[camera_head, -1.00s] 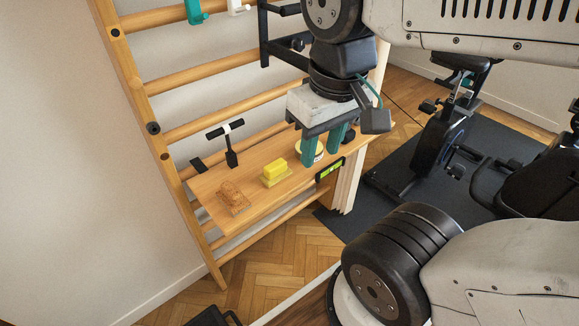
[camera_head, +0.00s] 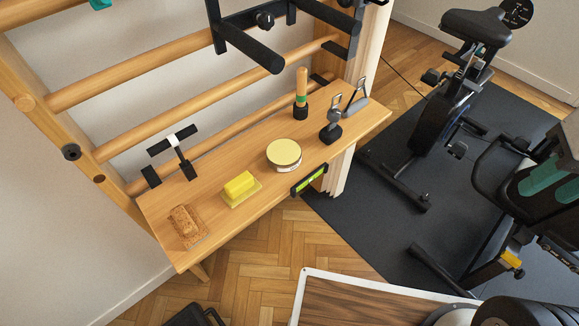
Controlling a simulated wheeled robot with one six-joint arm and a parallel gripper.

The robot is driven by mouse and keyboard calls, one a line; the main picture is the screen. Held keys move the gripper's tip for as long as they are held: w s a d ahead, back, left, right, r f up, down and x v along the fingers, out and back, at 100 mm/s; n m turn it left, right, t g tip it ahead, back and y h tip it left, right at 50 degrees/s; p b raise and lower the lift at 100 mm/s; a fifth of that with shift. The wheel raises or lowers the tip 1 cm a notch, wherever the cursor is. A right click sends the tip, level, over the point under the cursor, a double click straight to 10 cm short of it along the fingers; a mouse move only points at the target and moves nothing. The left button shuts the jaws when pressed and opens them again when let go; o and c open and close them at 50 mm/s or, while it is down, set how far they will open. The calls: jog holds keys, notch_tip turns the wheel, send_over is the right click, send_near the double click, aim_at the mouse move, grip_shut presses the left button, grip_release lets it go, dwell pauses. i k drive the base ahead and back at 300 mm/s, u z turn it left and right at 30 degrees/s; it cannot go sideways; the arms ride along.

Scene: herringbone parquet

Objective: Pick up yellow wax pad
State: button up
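A bright yellow block (camera_head: 239,185) lies on a thin pale-yellow square base (camera_head: 244,199) near the front middle of a wooden shelf (camera_head: 216,217). It is the yellow thing that best fits the wax pad. Nothing covers it, and it stands apart from its neighbours. A round tin (camera_head: 284,155) with a pale-yellow top stands to its right. A brown cork-like block (camera_head: 187,226) on a similar base lies to its left. My gripper is not in view, so its opening does not show.
A black T-handled tool (camera_head: 180,155) stands behind the yellow block. A wooden-handled tool (camera_head: 301,95) and a hand grip (camera_head: 337,117) stand at the right. A green level (camera_head: 309,180) is on the front edge. Wall bars rise behind; an exercise bike (camera_head: 450,90) stands right.

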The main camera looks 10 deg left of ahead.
aim_at(238, 189)
jog(key=z, duration=0.05)
jog(key=k, duration=0.55)
jog(key=u, duration=0.75)
jog(key=i, duration=0.45)
jog(key=z, duration=0.05)
